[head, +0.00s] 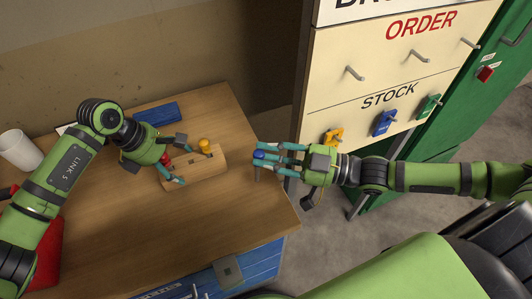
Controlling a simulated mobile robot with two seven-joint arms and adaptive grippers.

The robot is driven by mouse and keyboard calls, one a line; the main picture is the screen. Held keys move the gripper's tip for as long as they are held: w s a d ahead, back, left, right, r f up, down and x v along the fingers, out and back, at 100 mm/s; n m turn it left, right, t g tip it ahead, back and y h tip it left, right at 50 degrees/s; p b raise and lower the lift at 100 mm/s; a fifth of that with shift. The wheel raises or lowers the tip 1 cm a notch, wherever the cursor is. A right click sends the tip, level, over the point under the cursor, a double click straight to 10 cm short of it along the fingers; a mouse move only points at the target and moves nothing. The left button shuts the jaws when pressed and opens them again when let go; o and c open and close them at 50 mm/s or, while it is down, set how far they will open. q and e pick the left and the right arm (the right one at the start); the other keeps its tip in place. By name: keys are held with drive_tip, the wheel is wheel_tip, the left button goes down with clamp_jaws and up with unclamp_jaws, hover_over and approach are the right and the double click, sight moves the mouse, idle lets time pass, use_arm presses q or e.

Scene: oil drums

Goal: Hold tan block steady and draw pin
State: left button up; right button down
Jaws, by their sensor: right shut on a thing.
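The tan block (208,174) lies on the wooden table, with a yellow-headed pin (205,145) standing at its far right part and a red-headed piece (166,159) at its left end, partly hidden. My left gripper (183,160) is at the block's left end with its fingers spread wide apart, one to the far side and one to the near side; contact is unclear. My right gripper (262,158) is shut on a blue-headed pin (258,155), held to the right of the block and apart from it, with its grey shaft pointing down.
A blue case (157,113) lies behind my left gripper, and a white cup (19,149) stands at the far left. A red object (47,250) is at the left edge. A board with hooks (395,65) stands at right. The near tabletop is clear.

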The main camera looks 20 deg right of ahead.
use_arm(q)
drive_tip(key=shift+d, duration=0.1)
drive_tip(key=shift+r, duration=0.1)
drive_tip(key=shift+w+a+r, duration=0.1)
drive_tip(key=shift+a+r, duration=0.1)
drive_tip(key=shift+r, duration=0.15)
drive_tip(key=v, duration=1.1)
